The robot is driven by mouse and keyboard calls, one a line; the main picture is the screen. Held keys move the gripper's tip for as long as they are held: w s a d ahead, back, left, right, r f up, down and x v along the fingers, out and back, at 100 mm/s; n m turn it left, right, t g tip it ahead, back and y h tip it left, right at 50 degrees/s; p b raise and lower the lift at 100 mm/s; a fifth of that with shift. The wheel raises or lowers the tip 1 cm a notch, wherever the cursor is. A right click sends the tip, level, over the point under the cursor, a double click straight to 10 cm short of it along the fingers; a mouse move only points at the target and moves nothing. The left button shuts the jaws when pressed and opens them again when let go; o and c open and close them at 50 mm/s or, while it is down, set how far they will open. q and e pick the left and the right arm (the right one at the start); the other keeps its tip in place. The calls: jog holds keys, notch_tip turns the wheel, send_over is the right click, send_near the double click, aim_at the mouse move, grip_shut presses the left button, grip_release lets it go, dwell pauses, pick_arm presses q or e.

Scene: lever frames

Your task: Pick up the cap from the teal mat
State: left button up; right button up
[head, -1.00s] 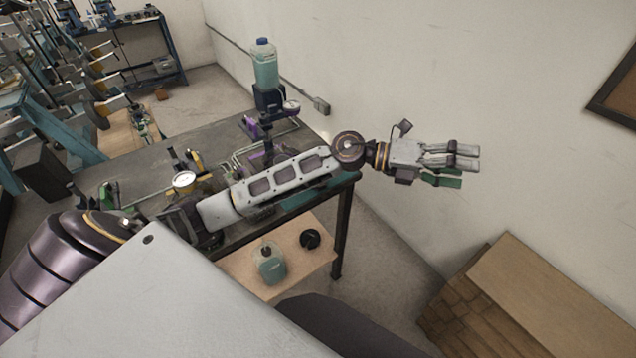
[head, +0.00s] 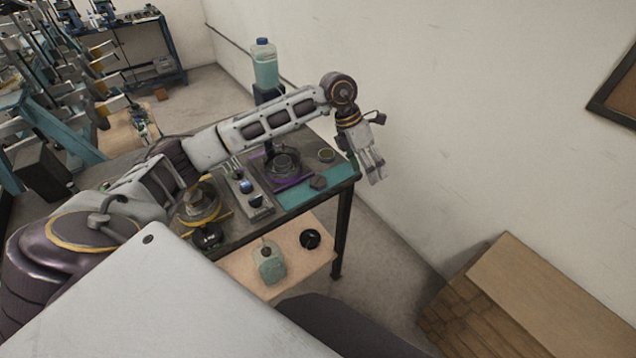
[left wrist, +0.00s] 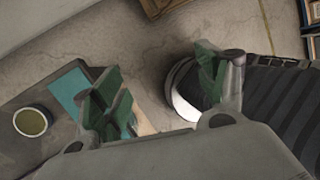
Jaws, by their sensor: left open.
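The teal mat (head: 292,198) lies at the right end of the grey workbench. A small dark grey piece (head: 318,183), which looks like the cap, sits at the mat's right part. In the left wrist view the mat (left wrist: 66,88) shows partly behind a finger, and I cannot make out the cap there. My left gripper (head: 374,176) hangs just past the bench's right edge, to the right of the mat, fingers pointing down. It is open and empty, with floor between its green-padded fingers (left wrist: 158,82). My right gripper is not in view.
A round cup (head: 326,155) stands behind the mat, near my forearm. A purple-based fixture (head: 284,167) and a gauge block (head: 249,190) stand left of it. A teal bottle (head: 264,65) stands at the back.

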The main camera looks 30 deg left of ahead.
pick_arm(q)
jog(key=a+r+n+y, duration=0.1)
jog(key=a+y, duration=0.4)
jog(key=a, duration=0.9)
jog(key=shift+w+r+g, duration=0.2)
jog(key=shift+r+g, duration=0.2)
jog(key=shift+r, duration=0.3)
send_over(323, 179)
notch_tip(323, 179, down, 7)
jog(key=shift+s+f+p, duration=0.1)
jog(key=shift+f+p, duration=0.05)
jog(key=shift+p, duration=0.3)
jog(key=shift+f, duration=0.6)
jog(key=shift+f, duration=0.1)
